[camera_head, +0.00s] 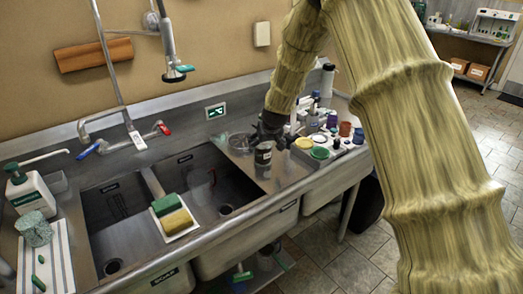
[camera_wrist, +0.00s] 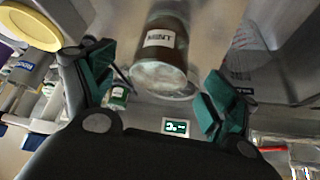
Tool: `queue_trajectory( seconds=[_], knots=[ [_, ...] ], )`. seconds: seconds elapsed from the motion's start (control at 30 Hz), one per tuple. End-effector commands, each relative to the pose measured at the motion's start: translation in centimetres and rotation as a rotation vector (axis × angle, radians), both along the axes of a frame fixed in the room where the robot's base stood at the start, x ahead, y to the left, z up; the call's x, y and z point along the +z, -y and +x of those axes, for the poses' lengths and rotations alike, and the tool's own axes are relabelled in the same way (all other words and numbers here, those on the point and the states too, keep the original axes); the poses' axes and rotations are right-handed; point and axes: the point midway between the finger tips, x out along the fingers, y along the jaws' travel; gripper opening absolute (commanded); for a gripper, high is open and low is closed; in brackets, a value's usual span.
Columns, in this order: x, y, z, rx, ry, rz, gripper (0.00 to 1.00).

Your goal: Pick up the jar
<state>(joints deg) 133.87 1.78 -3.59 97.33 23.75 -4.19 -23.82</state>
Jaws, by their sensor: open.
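The jar (camera_head: 263,155) is dark with a pale label and stands on the metal counter just right of the sink basins. In the wrist view the jar (camera_wrist: 163,50) appears brownish with a white label and a pale, frosty end, and it lies between the two green finger pads with gaps on both sides. My gripper (camera_head: 268,132) is right at the jar, partly hiding its top in the head view. In the wrist view my gripper (camera_wrist: 158,88) is open and holds nothing; I see no contact with the jar.
Several small jars, lids and bottles crowd the counter to the right, including a yellow lid (camera_head: 304,143) and a green lid (camera_head: 320,153). A glass dish (camera_head: 240,142) is close on the left. Sink basins (camera_head: 205,180) and a sponge tray (camera_head: 180,224) are further left.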

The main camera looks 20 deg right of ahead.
Motion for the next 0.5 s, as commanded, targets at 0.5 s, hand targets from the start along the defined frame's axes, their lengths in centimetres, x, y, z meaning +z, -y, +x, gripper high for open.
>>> queue_trajectory(
  seconds=[0.5],
  knots=[
    [-2.5,-0.2,1.5,0.004,-0.001,0.0,0.86]
  ],
)
